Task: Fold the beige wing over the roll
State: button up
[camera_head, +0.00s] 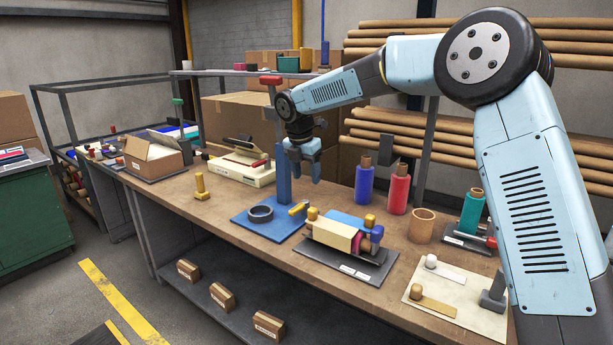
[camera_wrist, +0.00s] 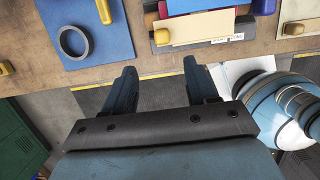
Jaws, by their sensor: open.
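The beige wing (camera_head: 333,233) is a flat panel on the near side of a dark base plate (camera_head: 352,266) on the workbench; it also shows at the top of the wrist view (camera_wrist: 205,27). A blue wing (camera_head: 353,220) lies behind it. A magenta-and-brown roll (camera_head: 361,242) shows partly at the right; the beige wing hides part of it, and I cannot tell how the wing lies against it. My gripper (camera_head: 305,172) is open and empty, high above the bench. In the wrist view, my gripper (camera_wrist: 160,72) has its fingers apart and away from the wing.
A blue board (camera_head: 262,220) with a dark ring (camera_head: 261,213) and a blue post (camera_head: 283,170) stands left of the base plate. Blue (camera_head: 363,183) and red (camera_head: 398,190) rolls stand behind. A cream board (camera_head: 455,300) lies at the right. Bare bench lies at the front.

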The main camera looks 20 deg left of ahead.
jog(key=shift+c, duration=0.4)
jog(key=shift+s+f, duration=0.1)
jog(key=shift+f, duration=0.15)
jog(key=shift+c, duration=0.8)
jog(key=s+f+h, duration=0.1)
jog(key=f, duration=0.1)
jog(key=s+f+t+h, duration=0.1)
jog(key=f, duration=0.2)
jog(key=s+f+h, duration=0.1)
jog(key=f, duration=0.2)
jog(key=shift+s+a+m+h, duration=0.15)
jog(key=shift+s+m+h, duration=0.15)
jog(key=shift+m+h, duration=0.1)
jog(key=c, duration=0.6)
jog(key=s+f+t+h, duration=0.1)
jog(key=s+f+t, duration=0.1)
jog(key=f, duration=0.1)
jog(key=s+f+t+h, duration=0.1)
jog(key=shift+f+m+h, duration=0.25)
jog(key=shift+m+h, duration=0.05)
grip_shut()
jog(key=n+t+y, duration=0.1)
jog(key=t, duration=1)
send_near(310, 214)
jog(key=x, duration=0.7)
